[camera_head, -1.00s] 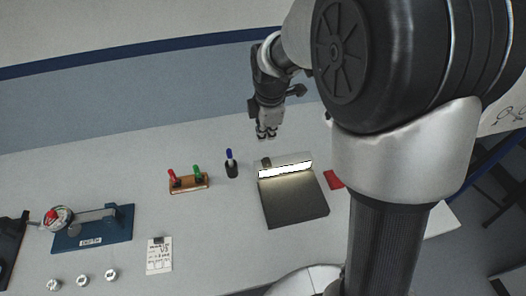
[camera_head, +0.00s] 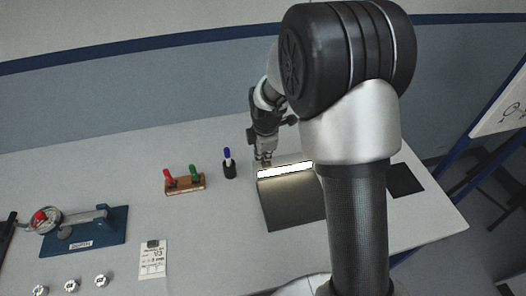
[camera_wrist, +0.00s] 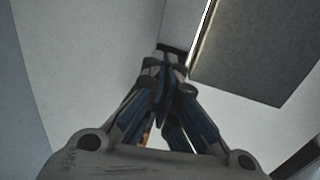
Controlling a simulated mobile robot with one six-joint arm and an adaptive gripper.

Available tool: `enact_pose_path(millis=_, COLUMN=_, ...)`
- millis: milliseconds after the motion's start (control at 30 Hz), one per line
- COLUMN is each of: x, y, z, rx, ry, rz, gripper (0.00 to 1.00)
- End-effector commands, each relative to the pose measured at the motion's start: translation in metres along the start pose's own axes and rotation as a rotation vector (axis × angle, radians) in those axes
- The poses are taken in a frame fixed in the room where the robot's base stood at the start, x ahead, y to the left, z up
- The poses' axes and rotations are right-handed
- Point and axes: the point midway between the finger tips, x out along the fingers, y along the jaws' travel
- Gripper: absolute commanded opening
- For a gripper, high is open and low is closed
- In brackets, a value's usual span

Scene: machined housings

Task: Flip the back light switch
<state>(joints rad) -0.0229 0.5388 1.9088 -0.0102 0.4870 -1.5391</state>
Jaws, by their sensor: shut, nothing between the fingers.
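The light unit (camera_head: 290,206) is a dark flat panel with a lit white strip (camera_head: 285,170) along its back edge. Its panel also shows at the right of the wrist view (camera_wrist: 262,50). My gripper (camera_head: 264,160) is shut and empty, pointing down at the left end of the light's back bar. In the wrist view my closed fingertips (camera_wrist: 168,60) are at a small dark block (camera_wrist: 174,48) beside the panel's corner, which looks like the switch. I cannot tell whether they touch it. In the head view the fingers hide the switch.
A wooden stand with red and green markers (camera_head: 185,186) and a black holder with a blue marker (camera_head: 229,168) stand to the left. Farther left are a blue gauge fixture (camera_head: 88,236), a clipboard card (camera_head: 153,262) and white round parts (camera_head: 72,286). My arm covers the light's right side.

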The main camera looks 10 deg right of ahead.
Motion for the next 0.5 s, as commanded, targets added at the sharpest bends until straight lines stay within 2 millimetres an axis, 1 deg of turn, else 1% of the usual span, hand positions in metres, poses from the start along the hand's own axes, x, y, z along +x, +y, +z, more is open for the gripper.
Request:
enact_pose_path(millis=367, x=0.0006, y=0.0007, z=0.0000, rx=0.000, ry=0.000, rz=-0.002, gripper=0.00)
enact_pose_path(millis=500, x=0.0017, y=0.0034, z=0.0000, rx=0.000, ry=0.000, rz=-0.046, gripper=0.00)
